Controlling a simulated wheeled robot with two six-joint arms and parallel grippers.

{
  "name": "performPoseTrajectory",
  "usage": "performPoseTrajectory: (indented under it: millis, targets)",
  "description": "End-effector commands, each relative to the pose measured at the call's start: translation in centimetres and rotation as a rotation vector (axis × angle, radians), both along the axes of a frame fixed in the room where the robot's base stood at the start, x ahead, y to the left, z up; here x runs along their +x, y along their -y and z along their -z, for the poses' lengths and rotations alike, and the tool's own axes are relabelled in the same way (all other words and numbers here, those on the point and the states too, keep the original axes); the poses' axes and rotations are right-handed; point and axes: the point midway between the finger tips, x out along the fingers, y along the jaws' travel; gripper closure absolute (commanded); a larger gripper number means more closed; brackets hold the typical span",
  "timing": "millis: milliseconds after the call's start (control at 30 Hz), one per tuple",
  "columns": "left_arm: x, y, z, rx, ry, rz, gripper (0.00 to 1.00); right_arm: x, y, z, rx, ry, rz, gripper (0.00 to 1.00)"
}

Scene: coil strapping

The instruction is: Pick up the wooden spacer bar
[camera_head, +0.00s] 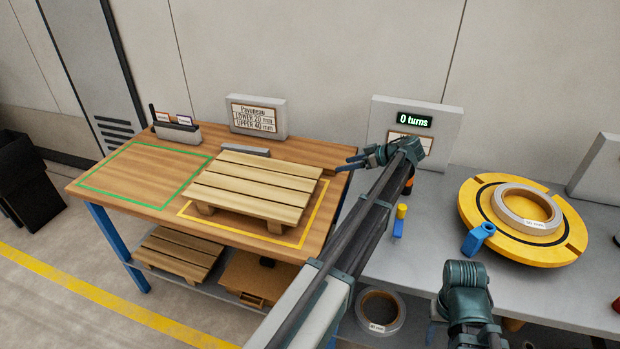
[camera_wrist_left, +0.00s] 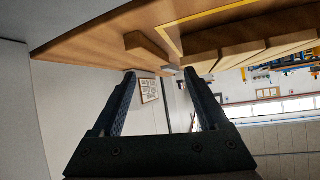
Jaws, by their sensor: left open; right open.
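A short wooden bar (camera_wrist_left: 148,50), which looks like the wooden spacer bar, lies on the wooden worktable near the slatted pallet. In the head view it appears to be the brown strip (camera_head: 318,147) at the table's back right, partly unclear there. My left gripper (camera_head: 344,163) is at the table's right end, close to that strip. In the left wrist view, the jaws (camera_wrist_left: 160,78) are apart with nothing between them, and the bar is beyond their tips. My right gripper (camera_head: 465,295) hangs over the grey bench at the lower right, its fingertips hard to see.
The pallet (camera_head: 258,180) stands inside a yellow outline; a green outline (camera_head: 140,172) beside it is empty. A grey block (camera_head: 245,151) lies behind the pallet. A yellow turntable (camera_head: 475,215) with a coil (camera_head: 527,212) and a blue piece (camera_head: 478,238) occupy the grey bench.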

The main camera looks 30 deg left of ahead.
Motion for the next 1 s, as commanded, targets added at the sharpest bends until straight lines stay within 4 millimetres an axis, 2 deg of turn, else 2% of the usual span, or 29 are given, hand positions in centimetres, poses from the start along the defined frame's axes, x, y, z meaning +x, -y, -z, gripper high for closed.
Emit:
performPoseTrajectory:
  millis: [33,167,467,800,1000]
  targets:
    - [1.2,-1.1,0.3,0.026,0.034,-0.031,0.23,0.0,0.0,0.8,0.000,0.000,0.000,0.50]
    - [1.8,-2.3,-0.2,0.063,0.085,-0.069,0.23,0.0,0.0,0.9,0.000,0.000,0.000,0.50]
    - [1.6,-3.4,0.4,0.066,0.092,-0.075,0.23,0.0,0.0,1.6,0.000,0.000,0.000,0.50]
    - [1.5,-8.6,3.5,0.065,0.091,-0.075,0.23,0.0,0.0,4.6,0.000,0.000,0.000,0.50]
    - [1.5,-10.0,3.9,0.065,0.090,-0.072,0.23,0.0,0.0,5.1,0.000,0.000,0.000,0.50]
